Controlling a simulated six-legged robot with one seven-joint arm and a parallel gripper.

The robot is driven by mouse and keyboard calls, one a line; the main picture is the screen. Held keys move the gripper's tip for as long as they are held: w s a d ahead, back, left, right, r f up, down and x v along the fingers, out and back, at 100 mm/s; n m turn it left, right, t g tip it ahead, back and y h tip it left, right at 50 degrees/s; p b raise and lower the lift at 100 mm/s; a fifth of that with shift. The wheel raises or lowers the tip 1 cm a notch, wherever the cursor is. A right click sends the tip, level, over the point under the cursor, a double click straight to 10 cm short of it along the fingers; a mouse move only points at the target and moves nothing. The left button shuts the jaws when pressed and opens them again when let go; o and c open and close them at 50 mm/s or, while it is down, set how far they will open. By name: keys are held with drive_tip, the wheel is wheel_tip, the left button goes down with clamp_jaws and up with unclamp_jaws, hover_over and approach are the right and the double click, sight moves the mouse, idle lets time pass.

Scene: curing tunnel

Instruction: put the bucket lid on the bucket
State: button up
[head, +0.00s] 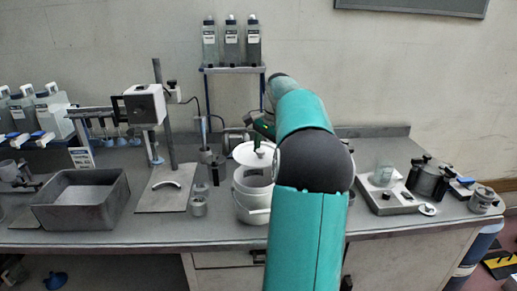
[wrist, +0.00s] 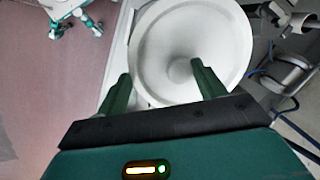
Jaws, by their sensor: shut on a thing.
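The white bucket (head: 252,206) stands upright on the bench, left of my arm, its handle hanging across its front. The round white bucket lid (head: 245,153) is over the bucket's top and looks tilted; I cannot tell whether it touches the rim. My gripper (head: 257,142) is above the lid, partly hidden behind my arm. In the wrist view the lid (wrist: 160,35) fills the space past my gripper (wrist: 161,72), with its knob (wrist: 181,70) by the right finger. My gripper is shut on the lid, though the exact contact is unclear. The bucket's right side is hidden.
A grey tray (head: 82,213) and a stand with a plate (head: 164,196) are to the left. Small metal cups (head: 198,207) stand close beside the bucket. A bottle rack (head: 232,69) is behind. A flat device (head: 388,195) with a beaker is to the right.

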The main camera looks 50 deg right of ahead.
drive_tip(key=shift+w+f, duration=0.2)
drive_tip(key=shift+w, duration=0.2)
drive_tip(key=shift+s+f, duration=0.25)
drive_tip(key=shift+f, duration=2.75)
drive_tip(key=shift+w+a+f, duration=0.1)
drive_tip(key=shift+a+f, duration=0.05)
drive_tip(key=shift+f, duration=0.5)
drive_tip(key=o, duration=1)
drive_tip(key=shift+o, duration=0.8)
